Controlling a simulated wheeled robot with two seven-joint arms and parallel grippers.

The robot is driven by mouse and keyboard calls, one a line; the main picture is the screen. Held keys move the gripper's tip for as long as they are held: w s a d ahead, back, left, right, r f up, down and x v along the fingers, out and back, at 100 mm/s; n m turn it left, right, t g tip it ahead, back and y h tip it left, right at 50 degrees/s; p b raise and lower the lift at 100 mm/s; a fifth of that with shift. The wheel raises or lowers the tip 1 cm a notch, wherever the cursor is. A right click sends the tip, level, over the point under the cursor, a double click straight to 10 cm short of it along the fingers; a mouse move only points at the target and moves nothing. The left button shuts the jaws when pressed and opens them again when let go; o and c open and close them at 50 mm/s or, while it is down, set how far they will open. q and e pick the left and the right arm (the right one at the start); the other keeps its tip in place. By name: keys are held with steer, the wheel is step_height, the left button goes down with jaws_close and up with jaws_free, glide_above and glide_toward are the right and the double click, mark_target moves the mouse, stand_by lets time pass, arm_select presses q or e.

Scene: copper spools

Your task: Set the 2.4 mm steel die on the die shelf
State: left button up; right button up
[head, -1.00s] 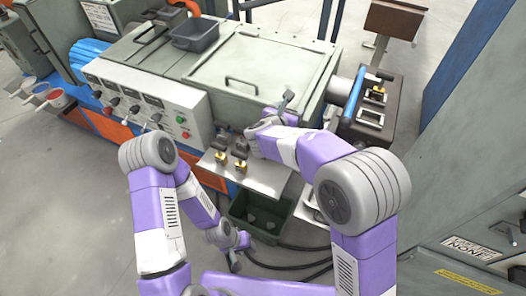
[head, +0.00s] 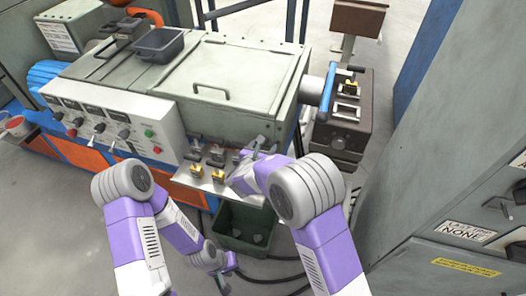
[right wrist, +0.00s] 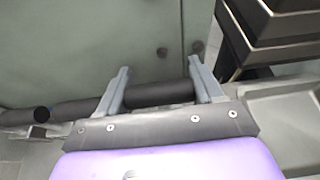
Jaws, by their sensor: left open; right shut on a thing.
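My right gripper (head: 258,148) is over the shelf's right end, close to the machine's front wall. In the right wrist view, a dark cylindrical thing (right wrist: 160,94) shows between its fingers. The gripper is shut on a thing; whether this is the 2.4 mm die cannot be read. My left gripper (head: 222,284) is open and low, in front of the green bin.
The green bin (head: 235,238) stands below the shelf with grey pieces in it. The control panel (head: 112,118) is left of the shelf. A brown block (head: 330,142) with framed openings is at the right. Dark hoses run on the floor.

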steer(key=shift+f, duration=0.2)
steer(key=shift+f, duration=0.2)
steer(key=o, duration=1.3)
steer(key=shift+r, duration=0.2)
steer(key=p+v, duration=0.2)
steer(key=v, duration=1)
steer(key=shift+f+p, duration=0.1)
steer(key=shift+p, duration=0.3)
